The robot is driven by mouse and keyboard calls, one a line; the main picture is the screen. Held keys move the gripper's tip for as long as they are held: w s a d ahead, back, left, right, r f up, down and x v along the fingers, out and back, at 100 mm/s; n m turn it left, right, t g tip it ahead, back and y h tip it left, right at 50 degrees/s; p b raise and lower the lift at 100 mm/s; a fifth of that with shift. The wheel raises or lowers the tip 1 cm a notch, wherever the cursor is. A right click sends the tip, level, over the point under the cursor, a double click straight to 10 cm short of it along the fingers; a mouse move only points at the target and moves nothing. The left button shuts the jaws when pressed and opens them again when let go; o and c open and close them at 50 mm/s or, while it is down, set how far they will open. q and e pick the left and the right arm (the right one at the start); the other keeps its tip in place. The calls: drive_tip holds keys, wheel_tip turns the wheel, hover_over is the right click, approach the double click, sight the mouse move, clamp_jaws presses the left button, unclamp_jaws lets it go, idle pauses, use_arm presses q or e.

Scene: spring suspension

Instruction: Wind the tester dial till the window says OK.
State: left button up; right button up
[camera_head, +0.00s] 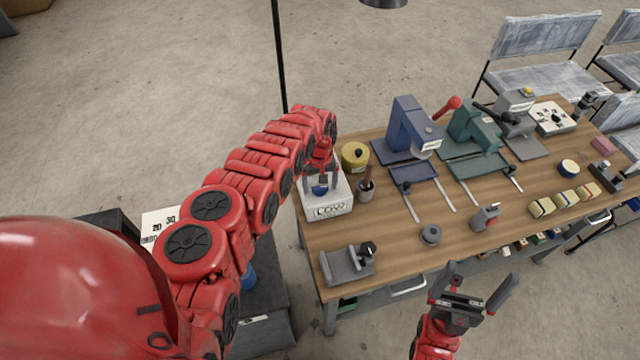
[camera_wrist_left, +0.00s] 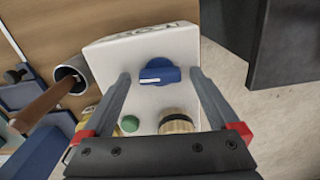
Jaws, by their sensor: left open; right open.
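The white tester box (camera_head: 330,207) stands at the left end of the wooden bench, with lettering on its front that reads something like LOW. Its blue dial (camera_head: 320,190) is on top, and in the left wrist view the dial (camera_wrist_left: 160,72) shows a white pointer line. My left gripper (camera_head: 321,182) is above the box. In the left wrist view its two fingers (camera_wrist_left: 158,80) stand apart on either side of the dial, with visible gaps. My right gripper (camera_head: 470,290) is open and empty in front of the bench, away from the box.
Blue (camera_head: 408,135) and green (camera_head: 475,135) presses stand further right.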

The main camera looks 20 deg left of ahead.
use_arm(q)
drive_tip(key=c, duration=1.4)
drive_tip(key=shift+m, duration=0.3)
drive_tip(key=shift+f+m+b, duration=0.15)
drive_tip(key=shift+m+b, duration=0.6)
drive_tip(key=shift+m, duration=0.05)
drive_tip(key=shift+m+b, duration=0.55)
drive_tip(key=shift+m, duration=0.35)
drive_tip(key=shift+m+b, duration=0.5)
drive_tip(key=shift+m, duration=0.4)
drive_tip(key=m+b, duration=0.1)
drive_tip(key=m, duration=0.1)
drive_tip(key=shift+m, duration=0.3)
drive_tip(key=shift+m+b, duration=0.65)
drive_tip(key=shift+m, duration=0.95)
